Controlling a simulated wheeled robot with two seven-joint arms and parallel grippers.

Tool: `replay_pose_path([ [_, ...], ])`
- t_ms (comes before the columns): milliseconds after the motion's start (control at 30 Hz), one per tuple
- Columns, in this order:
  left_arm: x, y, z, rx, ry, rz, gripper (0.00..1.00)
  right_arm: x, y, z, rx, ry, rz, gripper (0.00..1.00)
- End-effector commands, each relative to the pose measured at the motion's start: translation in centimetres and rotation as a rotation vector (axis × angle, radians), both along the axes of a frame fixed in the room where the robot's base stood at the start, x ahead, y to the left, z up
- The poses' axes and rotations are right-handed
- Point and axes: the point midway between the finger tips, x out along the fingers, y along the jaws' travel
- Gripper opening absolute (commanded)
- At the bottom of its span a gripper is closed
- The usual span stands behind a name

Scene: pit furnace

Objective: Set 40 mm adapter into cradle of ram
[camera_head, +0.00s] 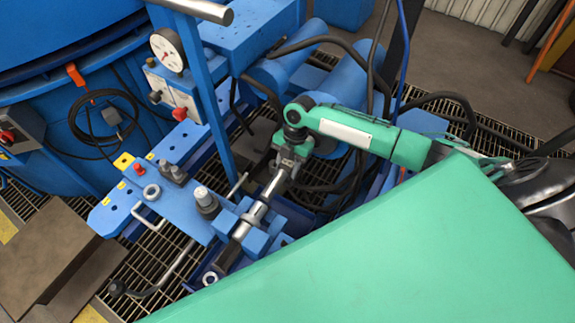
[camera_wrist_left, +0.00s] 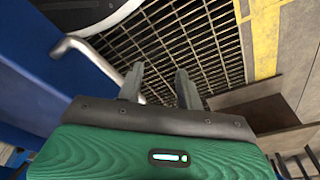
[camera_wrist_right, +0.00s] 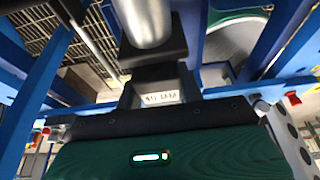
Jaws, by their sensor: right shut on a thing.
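My right gripper (camera_head: 287,163) is at the upper end of the silver ram (camera_head: 255,212), which lies slanted between blue blocks. In the right wrist view this gripper (camera_wrist_right: 160,92) is shut on a small grey piece with a marked label (camera_wrist_right: 161,98), seemingly the adapter. A dark block (camera_wrist_right: 150,55) sits just beyond it, against the end of the silver ram (camera_wrist_right: 147,20). I cannot tell whether the piece is seated in the cradle; fingers and block hide the contact. My left gripper (camera_wrist_left: 158,85) is open and empty above floor grating, outside the head view.
A blue plate (camera_head: 180,207) left of the ram carries a dark upright fitting (camera_head: 207,202), a metal ring (camera_head: 152,191) and a red knob (camera_head: 138,168). A gauge (camera_head: 167,49) and blue post stand behind. Black hoses (camera_head: 320,41) run near my right arm.

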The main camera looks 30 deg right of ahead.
Motion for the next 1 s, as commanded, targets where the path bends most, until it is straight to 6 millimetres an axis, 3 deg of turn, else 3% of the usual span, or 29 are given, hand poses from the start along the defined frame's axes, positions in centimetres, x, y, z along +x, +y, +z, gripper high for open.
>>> replay_pose_path([
  [567, -0.1, -0.1, 0.2, -0.001, 0.001, 0.001, 0.36, 0.1, 0.1, 0.1, 0.002, -0.003, 0.0, 0.0],
  [1000, -0.1, -0.1, -0.3, -0.001, 0.001, 0.001, 0.36, 0.0, 0.1, -1.2, 0.0, -0.001, 0.0, 0.0],
])
